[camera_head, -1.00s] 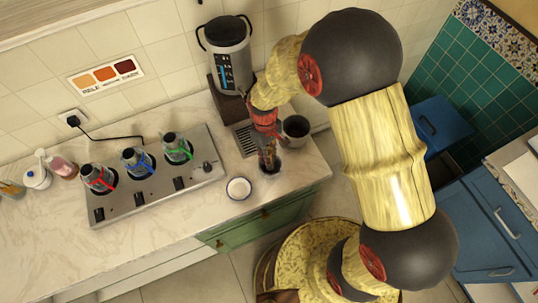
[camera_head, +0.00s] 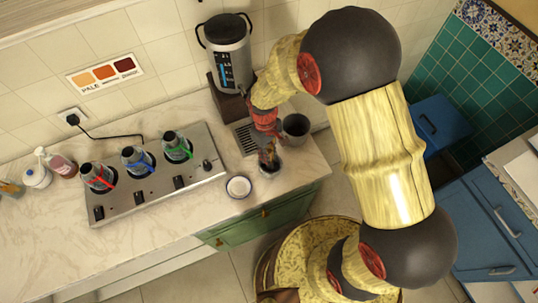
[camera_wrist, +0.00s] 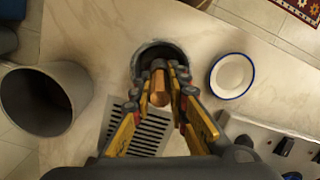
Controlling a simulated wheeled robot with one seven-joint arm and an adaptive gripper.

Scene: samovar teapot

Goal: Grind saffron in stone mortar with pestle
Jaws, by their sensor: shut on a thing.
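The dark stone mortar (camera_head: 271,168) stands on the counter near its front right edge. In the wrist view its round rim (camera_wrist: 147,52) shows beyond my fingers. My gripper (camera_wrist: 161,68) is shut on the copper-brown pestle (camera_wrist: 159,88), with one yellow finger on each side. The pestle's far end is over or in the mortar's mouth; I cannot tell whether it touches the bottom. In the head view my gripper (camera_head: 268,150) is right above the mortar. No saffron is visible; the mortar's inside is mostly hidden by the gripper and pestle.
A white dish with a blue rim (camera_head: 238,187) is left of the mortar. A grey cup (camera_head: 295,128) stands behind right, near a drain grate (camera_wrist: 150,132). The samovar (camera_head: 228,52) is at the back. A burner unit (camera_head: 150,178) holds several pots on the left.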

